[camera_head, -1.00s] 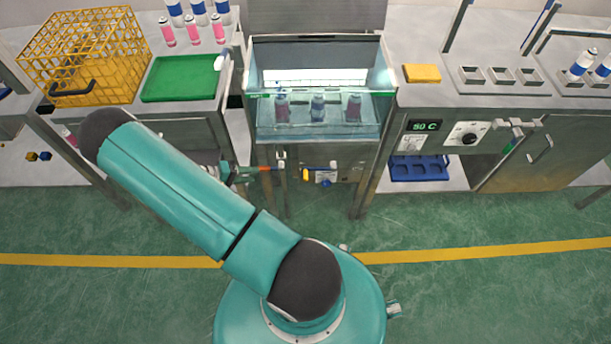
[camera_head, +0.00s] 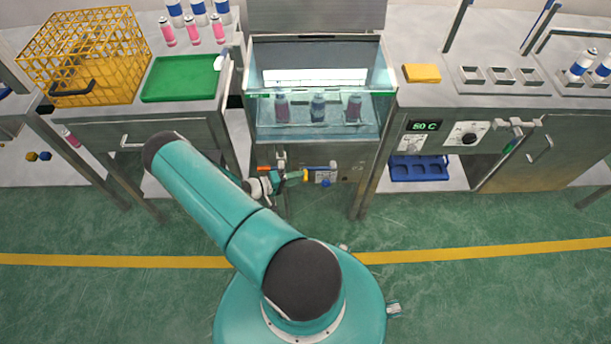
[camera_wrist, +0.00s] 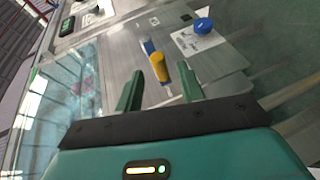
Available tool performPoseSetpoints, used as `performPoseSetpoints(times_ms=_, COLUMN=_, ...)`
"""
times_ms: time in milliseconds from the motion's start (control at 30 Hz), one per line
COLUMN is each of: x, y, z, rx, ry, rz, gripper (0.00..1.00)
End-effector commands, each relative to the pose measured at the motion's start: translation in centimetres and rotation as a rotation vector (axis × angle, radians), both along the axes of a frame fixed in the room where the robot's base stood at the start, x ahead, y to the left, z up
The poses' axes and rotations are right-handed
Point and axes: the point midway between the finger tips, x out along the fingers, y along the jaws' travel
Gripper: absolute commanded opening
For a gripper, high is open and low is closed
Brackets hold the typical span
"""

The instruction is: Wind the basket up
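Three cans (camera_head: 318,108) stand in the glass-fronted water bath (camera_head: 315,134) in the middle. The basket under them is hard to make out through the water. On the front below the bath is a crank with a blue arm (camera_head: 321,167) and a yellow grip (camera_head: 305,176). My gripper (camera_head: 297,177) is at the crank, coming from the left. In the wrist view my gripper (camera_wrist: 160,68) is open, and the yellow grip (camera_wrist: 158,67) shows between the fingertips. I cannot tell whether the fingers touch it.
A blue knob (camera_head: 325,184) sits just below the crank. A yellow wire crate (camera_head: 85,55) and a green tray (camera_head: 180,78) are on the left bench. The right bench carries a temperature display (camera_head: 425,126) and a dial (camera_head: 468,135). The green floor in front is clear.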

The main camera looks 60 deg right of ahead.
Motion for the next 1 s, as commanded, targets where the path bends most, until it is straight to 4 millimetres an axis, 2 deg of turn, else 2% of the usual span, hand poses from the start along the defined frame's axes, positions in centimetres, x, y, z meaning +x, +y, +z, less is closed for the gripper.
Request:
performPoseSetpoints(times_ms=100, x=-1.4, y=-1.6, z=-0.5, rx=0.0, ry=0.002, rz=-0.003, gripper=0.39)
performPoseSetpoints(times_ms=233, x=-2.3, y=-2.7, z=-0.8, rx=-0.001, ry=0.001, rz=-0.001, gripper=0.39)
performPoseSetpoints(times_ms=600, x=-2.6, y=-3.2, z=-1.0, rx=0.0, ry=0.0, rz=0.001, gripper=0.39)
performPoseSetpoints(times_ms=800, x=-2.6, y=-3.2, z=-1.0, rx=0.0, ry=0.0, rz=0.001, gripper=0.0)
performPoseSetpoints(times_ms=1000, x=-2.6, y=-3.2, z=-1.0, rx=0.0, ry=0.0, rz=0.0, gripper=0.0)
